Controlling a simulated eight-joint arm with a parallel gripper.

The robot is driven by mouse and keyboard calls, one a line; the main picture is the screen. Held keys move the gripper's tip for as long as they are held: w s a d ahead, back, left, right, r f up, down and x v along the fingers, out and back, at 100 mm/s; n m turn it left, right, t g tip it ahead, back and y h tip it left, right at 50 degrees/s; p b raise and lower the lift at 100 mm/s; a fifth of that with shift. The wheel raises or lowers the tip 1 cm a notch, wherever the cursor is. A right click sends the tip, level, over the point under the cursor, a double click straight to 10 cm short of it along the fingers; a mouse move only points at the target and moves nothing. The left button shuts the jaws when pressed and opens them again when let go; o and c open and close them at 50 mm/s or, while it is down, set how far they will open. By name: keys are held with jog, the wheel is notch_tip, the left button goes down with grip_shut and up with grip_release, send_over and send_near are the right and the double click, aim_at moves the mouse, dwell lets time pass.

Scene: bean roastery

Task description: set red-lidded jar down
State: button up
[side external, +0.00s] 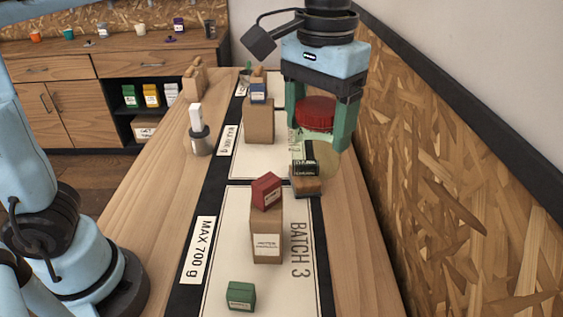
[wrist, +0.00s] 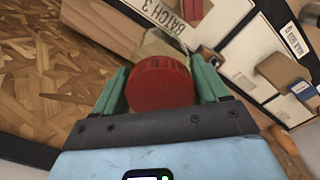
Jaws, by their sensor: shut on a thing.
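The red-lidded jar (side external: 315,112) is between the green fingers of my gripper (side external: 318,134), which is shut on it. Its red lid faces up, and its pale, see-through body shows below the fingers. In the wrist view the round red lid (wrist: 160,84) sits between both fingers (wrist: 164,86), with part of the clear body beyond it. The jar is over the right side of the bench, behind a dark box on a brown block (side external: 307,186). I cannot tell whether its base touches the bench.
Left of the jar is a brown bag (side external: 258,125) topped by a blue box. Nearer stand a brown bag (side external: 266,232) under a red box (side external: 266,190) and a green box (side external: 240,296). A chipboard wall (side external: 450,180) borders the right. A grey cup (side external: 200,142) stands left.

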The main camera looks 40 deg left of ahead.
jog(key=s+d, duration=0.9)
jog(key=d, duration=0.1)
jog(key=shift+w+a+f, duration=0.1)
jog(key=shift+f, duration=5.1)
jog(key=shift+w+a+f, duration=0.1)
jog(key=shift+f, duration=5.05)
jog(key=shift+f, duration=0.1)
jog(key=o, duration=1.2)
jog(key=shift+o, duration=0.2)
notch_tip(320, 180, up, 12)
